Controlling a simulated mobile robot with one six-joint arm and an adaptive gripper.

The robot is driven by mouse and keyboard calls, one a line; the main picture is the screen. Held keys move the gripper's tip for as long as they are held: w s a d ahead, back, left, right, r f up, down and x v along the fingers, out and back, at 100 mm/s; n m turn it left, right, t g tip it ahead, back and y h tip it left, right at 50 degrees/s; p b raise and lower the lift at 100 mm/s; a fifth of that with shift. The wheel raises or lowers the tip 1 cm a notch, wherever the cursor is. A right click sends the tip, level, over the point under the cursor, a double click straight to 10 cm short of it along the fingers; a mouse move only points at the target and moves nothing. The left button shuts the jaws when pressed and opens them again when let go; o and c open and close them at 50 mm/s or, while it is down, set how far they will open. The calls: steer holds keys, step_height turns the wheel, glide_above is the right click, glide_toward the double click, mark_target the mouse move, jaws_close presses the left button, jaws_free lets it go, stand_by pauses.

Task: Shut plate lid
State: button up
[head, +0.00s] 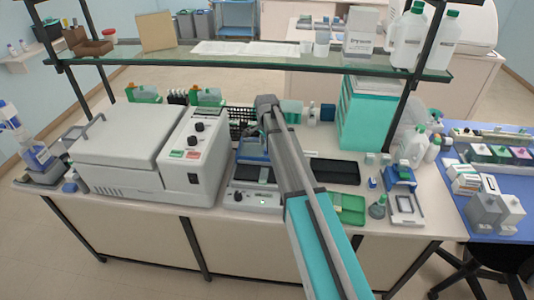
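A low light-grey plate unit with a front control panel (252,199) sits in the middle of the bench, just left of my arm. A blue part (252,149) shows at its back, with a dark surface in front of it; I cannot tell whether the blue part is the lid or how far it is open. My arm reaches over the bench from the bottom, and its dark far joint is above the back of this unit. My gripper's fingers cannot be made out behind the arm, so its opening and any contact are hidden.
A large grey machine (125,152) with a closed, handled cover stands left of the unit. A black tray (330,171), a green tray (348,209) and a teal cabinet (366,115) are right of my arm. A glass shelf (250,57) spans above the bench.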

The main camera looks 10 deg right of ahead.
steer(key=shift+f+b, duration=0.8)
steer(key=shift+f, duration=0.25)
jaws_close()
